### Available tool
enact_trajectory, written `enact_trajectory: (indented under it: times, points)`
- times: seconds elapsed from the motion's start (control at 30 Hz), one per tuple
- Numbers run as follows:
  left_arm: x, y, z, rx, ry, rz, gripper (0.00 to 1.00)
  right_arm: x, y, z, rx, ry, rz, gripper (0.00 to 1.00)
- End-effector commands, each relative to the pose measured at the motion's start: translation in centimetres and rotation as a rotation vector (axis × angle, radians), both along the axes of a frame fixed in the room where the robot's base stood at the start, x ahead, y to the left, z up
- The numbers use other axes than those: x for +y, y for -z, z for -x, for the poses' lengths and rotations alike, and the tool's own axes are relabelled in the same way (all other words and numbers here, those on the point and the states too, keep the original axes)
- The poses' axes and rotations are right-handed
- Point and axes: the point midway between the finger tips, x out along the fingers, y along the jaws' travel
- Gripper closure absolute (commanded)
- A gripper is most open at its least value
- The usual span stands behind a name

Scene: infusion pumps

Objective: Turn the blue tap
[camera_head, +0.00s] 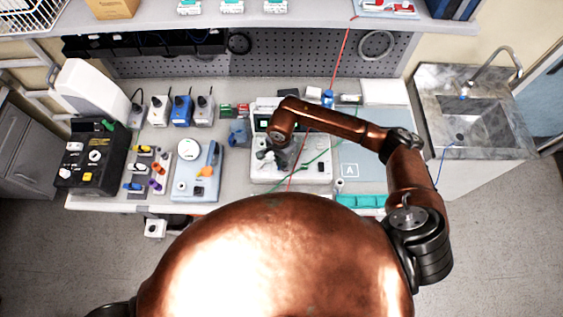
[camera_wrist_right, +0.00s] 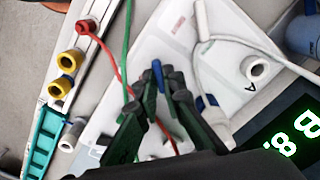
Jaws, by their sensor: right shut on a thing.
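The blue tap (camera_wrist_right: 157,74) shows as a small upright blue lever in the right wrist view, between the dark fingertips of my right gripper (camera_wrist_right: 161,92). The fingers are closed in on it, and they hide its lower part. In the head view my right gripper (camera_head: 270,158) is over the white pump unit (camera_head: 318,172), and the tap cannot be made out there. A second blue piece (camera_wrist_right: 201,104) shows just right of the fingers in the wrist view, partly covered. My left gripper is not in view.
Red (camera_wrist_right: 118,70) and green (camera_wrist_right: 127,45) tubes run close by the fingers. A lit display (camera_wrist_right: 292,140) is at the lower right. Yellow (camera_wrist_right: 60,87) and red (camera_wrist_right: 86,27) knobs line a rail at left. A sink (camera_head: 470,120) stands right of the bench.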

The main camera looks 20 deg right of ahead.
Motion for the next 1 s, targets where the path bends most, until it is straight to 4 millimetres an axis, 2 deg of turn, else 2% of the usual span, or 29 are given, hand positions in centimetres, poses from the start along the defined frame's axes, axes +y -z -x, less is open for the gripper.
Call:
enact_trajectory:
  times: [0.27, 0.47, 1.0]
  points:
    - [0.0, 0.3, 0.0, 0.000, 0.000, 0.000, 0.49, 0.0, 0.0, 0.0, -0.001, 0.015, -0.001, 1.00]
    - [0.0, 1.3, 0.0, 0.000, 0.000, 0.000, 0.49, 0.0, 0.2, -0.1, -0.001, 0.091, 0.000, 1.00]
    - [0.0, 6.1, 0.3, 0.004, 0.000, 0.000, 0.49, 0.0, 0.3, -0.1, -0.002, 0.542, -0.001, 1.00]
